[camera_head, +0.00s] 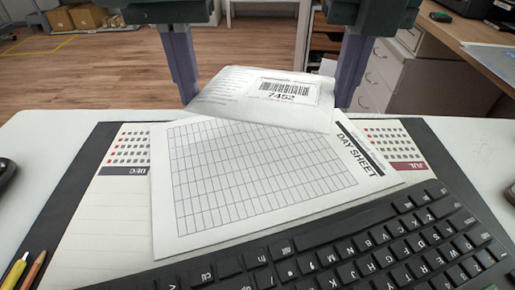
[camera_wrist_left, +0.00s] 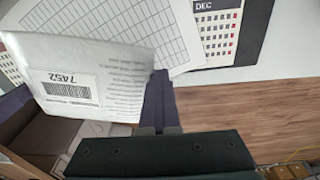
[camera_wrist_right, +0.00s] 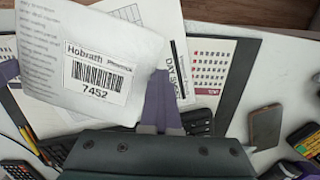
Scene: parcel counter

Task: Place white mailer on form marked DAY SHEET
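The white mailer (camera_head: 262,98), with a barcode label reading 7452, is held tilted between my two grippers above the far edge of the form marked DAY SHEET (camera_head: 250,185). The mailer also shows in the left wrist view (camera_wrist_left: 110,75) and the right wrist view (camera_wrist_right: 50,55). The form lies slightly turned on the calendar desk pad (camera_head: 100,215). The mailer hides part of its far edge.
Pens (camera_head: 25,270) lie at the near left. A phone (camera_wrist_right: 265,127) and a yellow-and-black device (camera_wrist_right: 305,143) lie right of the pad. A drawer unit (camera_head: 395,75) stands beyond the desk.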

